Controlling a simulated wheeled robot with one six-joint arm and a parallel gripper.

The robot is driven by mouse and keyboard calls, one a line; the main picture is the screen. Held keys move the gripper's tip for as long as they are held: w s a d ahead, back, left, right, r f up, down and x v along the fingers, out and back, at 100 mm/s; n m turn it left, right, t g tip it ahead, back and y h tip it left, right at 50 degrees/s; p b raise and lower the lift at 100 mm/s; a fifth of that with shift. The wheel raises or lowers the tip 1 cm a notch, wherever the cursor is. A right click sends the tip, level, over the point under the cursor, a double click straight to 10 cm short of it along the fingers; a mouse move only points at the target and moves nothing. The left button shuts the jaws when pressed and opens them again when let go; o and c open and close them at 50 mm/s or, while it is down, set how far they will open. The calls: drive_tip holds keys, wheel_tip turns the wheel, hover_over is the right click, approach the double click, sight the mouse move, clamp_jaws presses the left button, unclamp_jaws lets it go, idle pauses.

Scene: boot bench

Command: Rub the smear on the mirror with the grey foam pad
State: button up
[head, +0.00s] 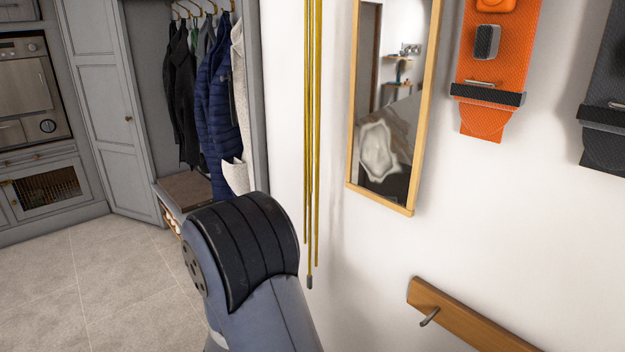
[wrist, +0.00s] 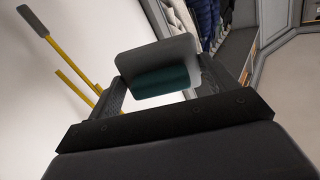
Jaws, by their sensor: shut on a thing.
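The mirror (head: 411,211) hangs on the white wall in a light wooden frame. A pale, whitish smear (head: 378,152) is on the lower part of its glass. My gripper (wrist: 160,82) shows in the wrist view, shut on the grey foam pad (wrist: 155,56), which has a flat grey face and a dark teal part between the fingers. The pad is apart from the mirror, which is out of the wrist view. In the head view the gripper and pad are hidden; only my arm shows, left of and below the mirror.
Yellow cords (head: 312,140) hang left of the mirror. An orange hanging strip (head: 480,118) with a grey block and a dark strip (head: 607,120) hang to its right. A wooden peg rail (head: 465,325) is below. Coats (head: 212,95) hang above a bench at the left; the tiled floor is clear.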

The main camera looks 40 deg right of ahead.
drive_tip(key=s+d+r+m+g+h, duration=0.25)
drive_tip(key=d+r+m+g, duration=0.2)
drive_tip(key=r+m, duration=0.3)
drive_tip(key=s+d+r+m+g+h, duration=0.1)
drive_tip(key=d+r+m+g+h, duration=0.3)
drive_tip(key=r+m, duration=0.4)
drive_tip(key=s+d+r+m+g+h+b, duration=0.1)
drive_tip(key=s+d+r+m+g+b, duration=0.1)
drive_tip(key=s+r+m+g, duration=0.55)
drive_tip(key=shift+s+d+r+t, duration=0.3)
drive_tip(key=shift+d+r+t, duration=0.15)
drive_tip(key=shift+d+r, duration=0.4)
drive_tip(key=shift+s+d+r+t, duration=0.3)
drive_tip(key=shift+d+r+t, duration=0.25)
drive_tip(key=shift+d, duration=0.5)
drive_tip(key=shift+s+d+r+t, duration=0.3)
drive_tip(key=shift+d+r+t, duration=0.1)
drive_tip(key=shift+d+r, duration=0.5)
drive_tip(key=shift+d+f, duration=0.1)
drive_tip(key=shift+d, duration=0.85)
